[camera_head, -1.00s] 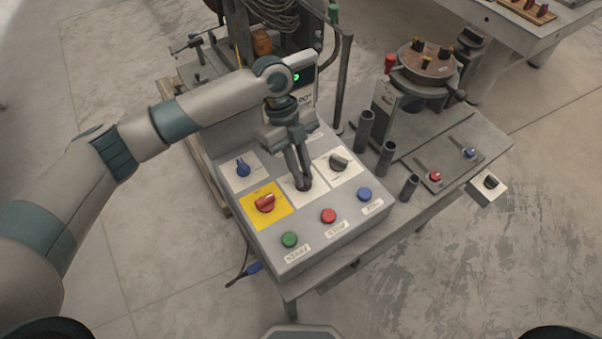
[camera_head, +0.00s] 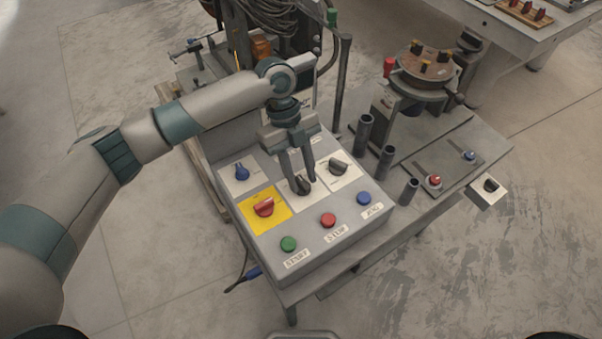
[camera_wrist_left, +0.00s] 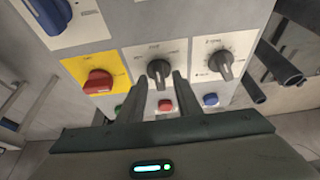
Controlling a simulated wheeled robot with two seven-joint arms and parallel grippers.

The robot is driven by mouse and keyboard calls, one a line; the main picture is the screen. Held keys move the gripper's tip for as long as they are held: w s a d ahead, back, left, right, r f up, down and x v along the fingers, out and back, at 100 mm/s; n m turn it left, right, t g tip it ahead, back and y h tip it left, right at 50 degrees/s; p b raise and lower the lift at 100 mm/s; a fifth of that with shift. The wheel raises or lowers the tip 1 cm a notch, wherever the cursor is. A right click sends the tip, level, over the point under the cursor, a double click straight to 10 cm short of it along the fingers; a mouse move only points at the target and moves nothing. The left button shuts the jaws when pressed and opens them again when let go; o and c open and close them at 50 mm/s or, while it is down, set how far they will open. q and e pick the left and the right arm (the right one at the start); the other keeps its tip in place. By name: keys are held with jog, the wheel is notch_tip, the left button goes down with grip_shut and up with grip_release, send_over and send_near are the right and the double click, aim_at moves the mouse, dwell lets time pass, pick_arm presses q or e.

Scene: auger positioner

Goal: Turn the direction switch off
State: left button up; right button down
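A control box (camera_head: 293,255) carries several knobs. My left gripper (camera_head: 300,190) is open over a dark knob (camera_head: 304,185) in the middle, on a white plate. In the left wrist view my left gripper (camera_wrist_left: 154,100) has its two fingers apart, and the dark knob (camera_wrist_left: 159,70) shows between and just beyond their tips. Its pointer is roughly upright there. I cannot read which switch is the direction switch. Another dark knob (camera_head: 338,164) sits on the white plate to the right, and it also shows in the left wrist view (camera_wrist_left: 221,63). My right gripper does not show.
A red knob (camera_head: 264,207) on a yellow plate and a blue knob (camera_head: 242,172) are left of the gripper. Green (camera_head: 288,244), red (camera_head: 328,220) and blue (camera_head: 364,198) buttons line the front. Dark tubes (camera_head: 385,162) stand on the bench to the right.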

pick_arm(q)
jog(key=shift+r, duration=0.1)
jog(key=shift+w+a+r+b, duration=0.15)
jog(key=shift+w+r+b, duration=0.15)
jog(key=shift+r, duration=0.15)
jog(key=b+v, duration=0.4)
jog(key=v, duration=1.2)
jog(key=shift+s+r, duration=0.1)
jog(key=shift+s, duration=0.05)
